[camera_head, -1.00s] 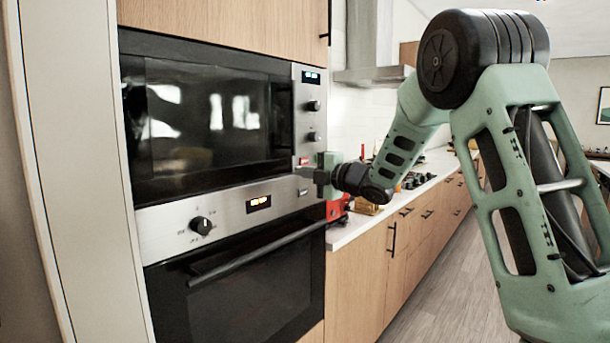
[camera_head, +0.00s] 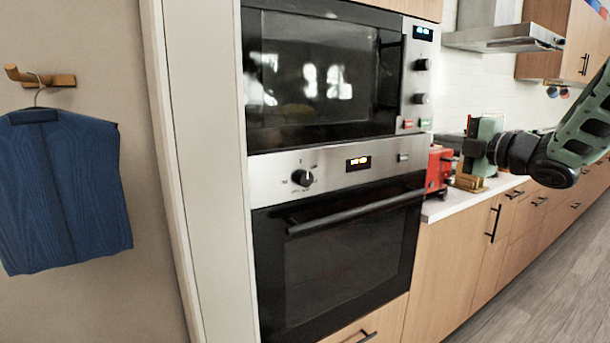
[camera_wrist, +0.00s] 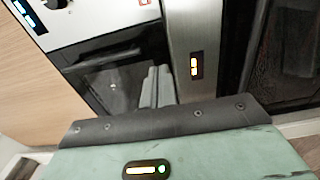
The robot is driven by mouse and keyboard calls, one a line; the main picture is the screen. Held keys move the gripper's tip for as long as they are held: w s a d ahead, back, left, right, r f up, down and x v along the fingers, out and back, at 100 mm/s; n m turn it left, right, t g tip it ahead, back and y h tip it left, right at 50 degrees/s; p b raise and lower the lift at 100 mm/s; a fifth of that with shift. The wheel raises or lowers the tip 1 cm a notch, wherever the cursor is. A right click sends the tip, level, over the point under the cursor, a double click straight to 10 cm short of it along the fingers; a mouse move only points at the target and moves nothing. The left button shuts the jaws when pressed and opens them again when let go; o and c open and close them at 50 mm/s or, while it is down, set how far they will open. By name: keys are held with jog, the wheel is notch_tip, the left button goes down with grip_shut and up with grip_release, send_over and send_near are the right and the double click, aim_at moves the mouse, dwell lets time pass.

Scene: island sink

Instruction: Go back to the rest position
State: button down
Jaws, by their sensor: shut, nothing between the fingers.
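My gripper (camera_head: 468,148) is at the right of the head view, at the end of my green and black arm. Its fingers point left toward the ovens, with a gap between them and the control strip. It is shut and empty. In the wrist view the green gripper body fills the bottom, with the ovens' steel panel and dark glass beyond it.
A microwave (camera_head: 320,75) sits above an oven (camera_head: 340,255) in a tall cabinet. A red appliance (camera_head: 438,170) stands on the white counter (camera_head: 465,203) at the right. A blue garment (camera_head: 65,190) hangs on the left wall. The floor (camera_head: 560,280) at the lower right is clear.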

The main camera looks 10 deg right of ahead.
jog(key=s+a+f+m+g+h+p, duration=0.1)
jog(key=s+a+f+m+g+h, duration=0.3)
jog(key=a, duration=0.6)
jog(key=s+a+f+m+g+p, duration=0.1)
jog(key=a+f+m+g+p, duration=0.1)
jog(key=a+f+m, duration=0.55)
jog(key=s+a+f+m+g, duration=0.1)
jog(key=s+a+f+g, duration=0.1)
jog(key=s, duration=0.8)
jog(key=s+a+f+m+g+h+p, duration=0.1)
jog(key=s+a+g, duration=0.4)
jog(key=s, duration=0.5)
jog(key=s+a+f+m+g+h, duration=0.1)
jog(key=s+a+f+g, duration=0.2)
jog(key=s, duration=0.7)
jog(key=shift+a+f+g, duration=0.25)
jog(key=shift+a+g, duration=0.05)
jog(key=shift+a, duration=0.55)
